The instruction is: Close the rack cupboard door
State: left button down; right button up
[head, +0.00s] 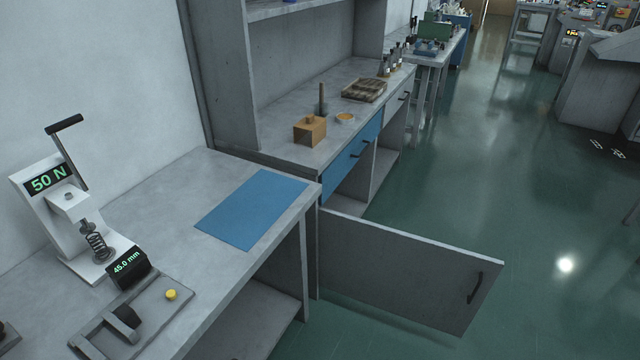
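The rack cupboard door (400,265) is a grey panel standing wide open in the head view. It juts out over the green floor from its hinged left edge, beside the end of the near workbench. A dark handle (475,288) is near its free right end. The rack cupboard (358,190) behind it shows an open compartment below a blue drawer front (352,158); the door hides part of it. Neither of my grippers is in view, and nothing touches the door.
The near workbench (215,180) carries a blue mat (252,208), a white press reading 50 N (65,205) and a gauge reading 45.0 mm (130,268). Floor right of the door is clear.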

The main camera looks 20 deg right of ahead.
aim_at(441, 287)
jog(key=z, duration=1.25)
